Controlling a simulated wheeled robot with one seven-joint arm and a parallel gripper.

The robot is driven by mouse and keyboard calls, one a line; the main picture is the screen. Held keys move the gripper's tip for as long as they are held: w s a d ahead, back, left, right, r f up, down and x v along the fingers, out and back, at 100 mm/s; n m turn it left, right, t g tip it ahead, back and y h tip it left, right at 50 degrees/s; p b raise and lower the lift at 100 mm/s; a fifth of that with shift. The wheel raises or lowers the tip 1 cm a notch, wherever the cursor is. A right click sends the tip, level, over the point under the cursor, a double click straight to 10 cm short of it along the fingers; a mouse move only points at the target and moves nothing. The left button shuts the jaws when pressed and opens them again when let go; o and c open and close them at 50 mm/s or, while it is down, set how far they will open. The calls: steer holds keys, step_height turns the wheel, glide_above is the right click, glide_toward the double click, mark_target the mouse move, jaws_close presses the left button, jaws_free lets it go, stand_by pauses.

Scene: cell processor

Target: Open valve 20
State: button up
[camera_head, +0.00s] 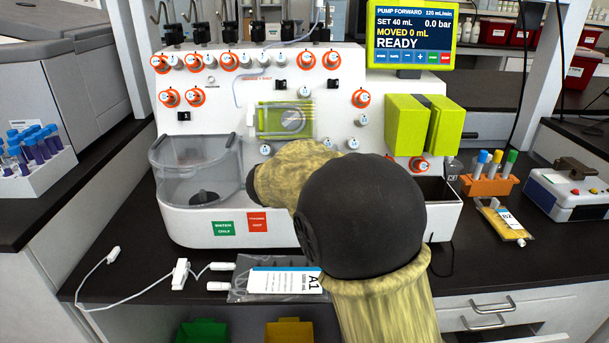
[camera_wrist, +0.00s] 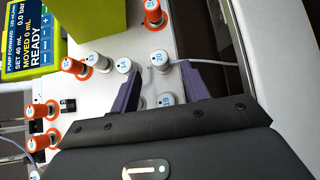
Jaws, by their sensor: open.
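Valve 20 (camera_wrist: 159,57) is a round white knob with a blue-printed label on the white panel of the cell processor (camera_head: 190,225). In the wrist view my gripper (camera_wrist: 161,70) is open, with one purple finger on each side of the knob's near side. The fingertips reach about level with the knob, and I see no clear contact. A thin pale tube runs from beside the knob toward the right, near the right fingertip. In the head view my arm hides the gripper, and I cannot pick out valve 20 there.
Other white knobs (camera_wrist: 123,65) and orange-ringed knobs (camera_wrist: 154,14) stand close by. Another white knob (camera_wrist: 165,100) lies between the fingers, nearer the palm. A green block (camera_head: 405,124) and the pump screen (camera_head: 412,35) are at the right. A clear basin (camera_head: 196,170) sits at the left.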

steer(key=p+v, duration=0.1)
steer(key=v, duration=1.1)
steer(key=shift+s+a, duration=0.25)
steer(key=shift+s, duration=0.05)
